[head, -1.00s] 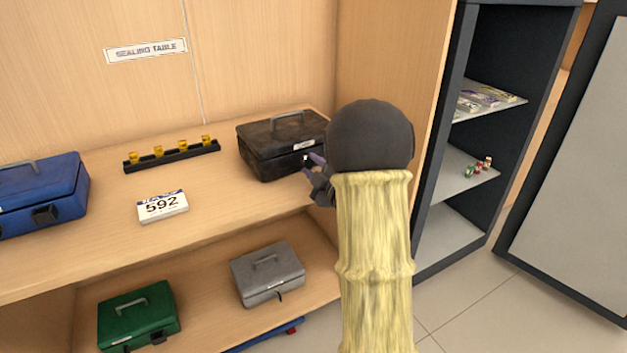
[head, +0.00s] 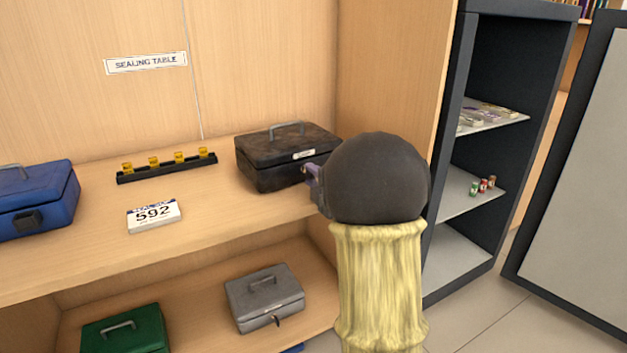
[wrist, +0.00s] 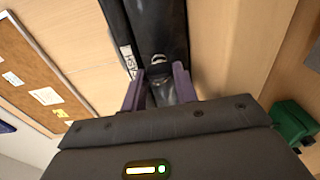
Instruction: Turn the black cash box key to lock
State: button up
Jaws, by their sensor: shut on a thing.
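The black cash box (head: 270,168) sits shut on the upper shelf at the right, its handle on top and a white label on its front. It also shows in the wrist view (wrist: 175,28), with its lettered label at the left. My gripper (wrist: 158,78) is at the box's front face. Its two purple fingers are shut on the key, a small metal piece (wrist: 160,92) between them at the lock. In the head view my gripper (head: 313,178) is mostly hidden behind my dark wrist. How far the key is turned I cannot tell.
A blue box (head: 38,205), a 592 seal pad (head: 154,215) and a black rack of yellow seals (head: 165,168) share the shelf (head: 215,205). Grey (head: 262,300) and green (head: 125,332) boxes stand below. A wooden side panel (head: 392,85) is close right of the black box.

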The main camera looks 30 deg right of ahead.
jog(key=shift+f, duration=0.1)
jog(key=o, duration=1)
jog(key=shift+s, duration=0.15)
jog(key=s, duration=0.5)
jog(key=s+d+p, duration=0.1)
jog(key=s, duration=0.5)
jog(key=s+p, duration=0.1)
jog(key=s, duration=0.5)
jog(key=shift+d, duration=0.15)
